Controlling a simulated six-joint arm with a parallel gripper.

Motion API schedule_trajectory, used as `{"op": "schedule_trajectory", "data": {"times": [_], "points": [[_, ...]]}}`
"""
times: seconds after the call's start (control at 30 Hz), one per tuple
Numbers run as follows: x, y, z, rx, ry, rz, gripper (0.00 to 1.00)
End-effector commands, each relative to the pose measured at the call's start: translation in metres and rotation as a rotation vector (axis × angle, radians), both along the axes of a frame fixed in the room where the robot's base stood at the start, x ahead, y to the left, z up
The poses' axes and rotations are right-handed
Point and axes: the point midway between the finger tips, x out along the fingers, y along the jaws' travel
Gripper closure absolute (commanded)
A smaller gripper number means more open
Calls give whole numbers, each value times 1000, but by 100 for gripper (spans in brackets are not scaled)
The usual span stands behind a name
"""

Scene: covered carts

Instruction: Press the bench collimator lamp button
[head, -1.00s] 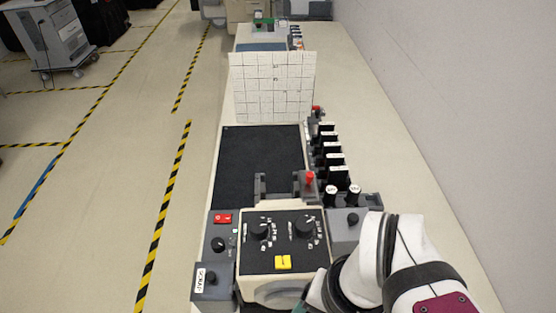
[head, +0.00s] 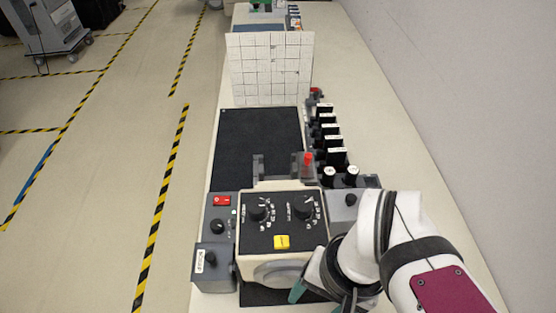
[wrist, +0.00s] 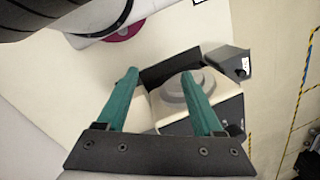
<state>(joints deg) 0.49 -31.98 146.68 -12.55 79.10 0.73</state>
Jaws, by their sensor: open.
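The bench collimator (head: 243,268) is a cream box with a dark top panel, two black dials and a round grey ring at its near face. A yellow button (head: 282,242) sits on the panel, near its front edge, between and below the dials. My gripper (wrist: 159,76) is open with nothing between its teal fingers. In the head view a teal fingertip shows at the collimator's near right corner, beside the ring. In the wrist view the collimator (wrist: 165,107) lies beyond the fingers, its ring partly behind the right one. The yellow button is not visible there.
A grey control box (head: 212,265) with a red switch (head: 222,200) adjoins on the left. Behind stand a red-tipped lever (head: 308,158), several black-and-white blocks (head: 327,140), a dark mat (head: 255,140) and a gridded panel (head: 270,70). The bench is clear on the right.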

Motion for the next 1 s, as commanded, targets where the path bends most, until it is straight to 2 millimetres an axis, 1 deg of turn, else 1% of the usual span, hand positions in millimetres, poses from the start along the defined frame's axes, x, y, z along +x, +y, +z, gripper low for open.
{"op": "schedule_trajectory", "data": {"times": [0.03, 0.17, 0.2, 0.27, 0.3, 0.33, 0.37, 1.0], "points": [[0, 0, 0, 0, 0, 0, 43], [0, 0, 0, 0, 0, 0, 66], [0, 0, 0, 0, 0, 0, 73], [0, 0, 0, 0, 0, 0, 84], [0, 0, 0, 0, 0, 0, 91], [0, 0, 0, 0, 0, 0, 97], [0, 0, 0, 0, 0, 0, 100], [0, 0, 0, 0, 0, 0, 100]]}}
